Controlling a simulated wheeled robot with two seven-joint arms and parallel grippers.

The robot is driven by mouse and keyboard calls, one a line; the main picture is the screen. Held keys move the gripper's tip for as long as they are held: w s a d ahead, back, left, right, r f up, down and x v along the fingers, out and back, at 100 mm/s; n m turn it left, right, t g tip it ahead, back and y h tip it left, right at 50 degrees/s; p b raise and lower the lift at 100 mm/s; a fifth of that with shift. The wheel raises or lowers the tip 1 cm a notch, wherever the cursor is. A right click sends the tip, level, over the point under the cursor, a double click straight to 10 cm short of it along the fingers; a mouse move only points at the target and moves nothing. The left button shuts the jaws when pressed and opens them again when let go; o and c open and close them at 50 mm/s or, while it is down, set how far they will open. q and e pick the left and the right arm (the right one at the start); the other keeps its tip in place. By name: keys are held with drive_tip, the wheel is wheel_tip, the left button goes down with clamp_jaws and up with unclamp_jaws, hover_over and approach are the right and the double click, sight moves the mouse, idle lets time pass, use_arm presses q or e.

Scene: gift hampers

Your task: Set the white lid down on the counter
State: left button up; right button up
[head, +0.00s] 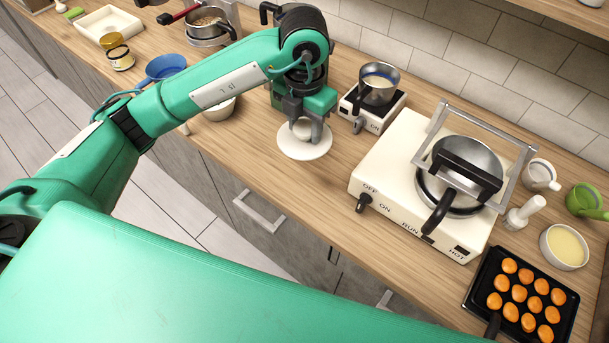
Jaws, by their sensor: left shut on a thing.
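The white lid (306,151) is a round disc with a knob on top, low over the wooden counter (315,187) in the middle of the head view. My left gripper (303,129) reaches down from above and is shut on the lid's knob. The lid looks about level. I cannot tell whether its underside touches the counter. The fingers partly hide the knob. My right gripper is out of view.
A white cooker (375,179) with a pot and metal frame stands to the right, with a small burner and pan (376,85) behind. A white bowl (220,108) and blue bowl (166,68) are left. A tray of orange slices (479,292) lies front right. Counter before the lid is clear.

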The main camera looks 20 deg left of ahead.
use_arm(q)
wheel_tip(320, 180, down, 13)
drive_tip(key=shift+r+p, duration=0.1)
drive_tip(key=shift+p, duration=0.65)
wheel_tip(320, 180, down, 5)
drive_tip(key=shift+r+p, duration=0.2)
drive_tip(key=shift+p, duration=0.4)
drive_tip(key=shift+f, duration=0.1)
drive_tip(key=shift+f, duration=0.15)
drive_tip(key=o, duration=0.9)
drive_tip(key=shift+o, duration=0.2)
